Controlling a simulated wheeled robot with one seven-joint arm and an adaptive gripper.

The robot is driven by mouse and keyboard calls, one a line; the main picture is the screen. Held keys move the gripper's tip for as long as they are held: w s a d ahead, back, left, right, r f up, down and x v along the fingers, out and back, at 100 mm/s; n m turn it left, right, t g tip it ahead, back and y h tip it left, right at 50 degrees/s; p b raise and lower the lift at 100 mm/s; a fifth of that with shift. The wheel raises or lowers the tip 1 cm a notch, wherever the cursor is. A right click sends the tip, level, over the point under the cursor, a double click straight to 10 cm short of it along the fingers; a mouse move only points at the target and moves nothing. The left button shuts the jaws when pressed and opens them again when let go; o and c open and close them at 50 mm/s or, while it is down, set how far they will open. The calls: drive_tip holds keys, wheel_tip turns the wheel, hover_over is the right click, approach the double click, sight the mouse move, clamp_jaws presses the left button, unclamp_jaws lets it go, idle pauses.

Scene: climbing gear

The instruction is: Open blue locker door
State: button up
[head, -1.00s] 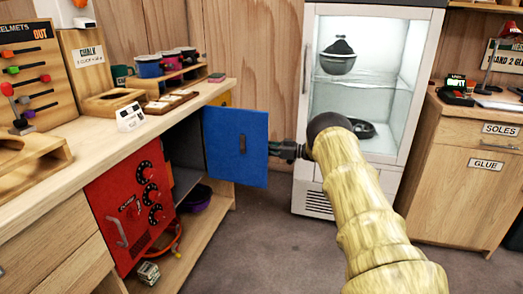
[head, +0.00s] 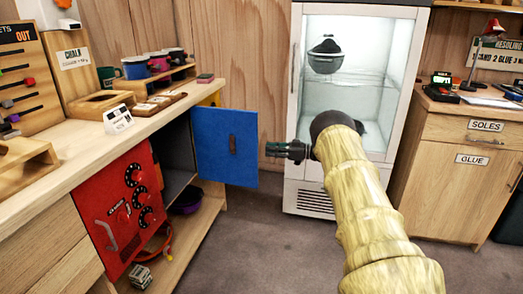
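The blue locker door (head: 226,147) stands swung open from the counter cabinet (head: 100,120) in the head view.
A red panel door (head: 125,208) with dials is left of the dark locker opening. A purple bowl (head: 187,201) sits on the low shelf. A glass-front fridge (head: 293,95) stands behind my arm, and a wooden cabinet (head: 452,180) is at right. Floor in front is clear.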

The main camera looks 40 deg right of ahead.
drive_tip(key=shift+v, duration=2.35)
